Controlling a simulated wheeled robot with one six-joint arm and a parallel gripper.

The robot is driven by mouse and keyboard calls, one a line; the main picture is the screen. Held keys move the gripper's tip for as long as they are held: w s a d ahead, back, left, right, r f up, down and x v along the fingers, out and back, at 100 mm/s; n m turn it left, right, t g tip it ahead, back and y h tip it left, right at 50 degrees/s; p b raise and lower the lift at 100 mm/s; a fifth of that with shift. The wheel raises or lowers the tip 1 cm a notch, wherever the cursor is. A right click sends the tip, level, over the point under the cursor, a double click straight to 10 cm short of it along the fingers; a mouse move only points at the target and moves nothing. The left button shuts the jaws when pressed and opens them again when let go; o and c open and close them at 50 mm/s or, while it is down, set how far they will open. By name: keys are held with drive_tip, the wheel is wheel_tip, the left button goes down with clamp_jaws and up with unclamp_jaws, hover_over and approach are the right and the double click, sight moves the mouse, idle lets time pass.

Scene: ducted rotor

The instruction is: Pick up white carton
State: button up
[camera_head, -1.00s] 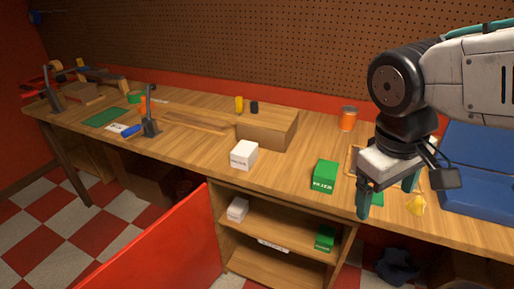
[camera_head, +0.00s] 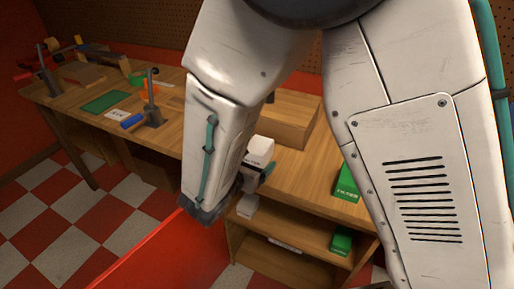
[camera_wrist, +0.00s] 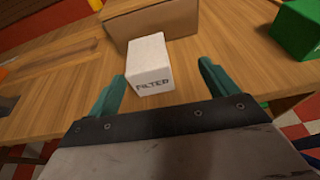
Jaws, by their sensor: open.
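A white carton (camera_wrist: 149,66) marked "FILTER" stands on the wooden bench top, just ahead of my gripper in the wrist view. It also shows in the head view (camera_head: 261,149), partly hidden by my arm. My gripper (camera_wrist: 163,86) is open and empty. Its two teal fingers point toward the carton, one to each side of its near end. The right finger stands farther from the carton than the left. I cannot tell whether a finger touches it. In the head view my arm hides most of the gripper.
A brown cardboard box (camera_wrist: 150,18) stands right behind the carton. A green carton (camera_wrist: 299,28) is to the right on the bench (camera_wrist: 50,68). A red panel (camera_head: 160,256) stands in front.

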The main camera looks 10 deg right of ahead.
sight(258, 149)
drive_tip(key=shift+w+a+f, duration=0.15)
drive_tip(key=shift+w+f, duration=0.05)
drive_tip(key=shift+w, duration=0.35)
drive_tip(key=shift+w+a+n, duration=0.1)
drive_tip(key=shift+a+n, duration=0.1)
drive_tip(key=shift+n, duration=0.1)
drive_tip(key=shift+w+a+x, duration=0.1)
drive_tip(key=shift+a+x, duration=0.05)
drive_tip(key=shift+x, duration=1.8)
drive_tip(key=shift+w+a+x, duration=0.15)
drive_tip(key=shift+a+x, duration=0.05)
drive_tip(key=shift+x, duration=1.75)
drive_tip(key=c, duration=1.2)
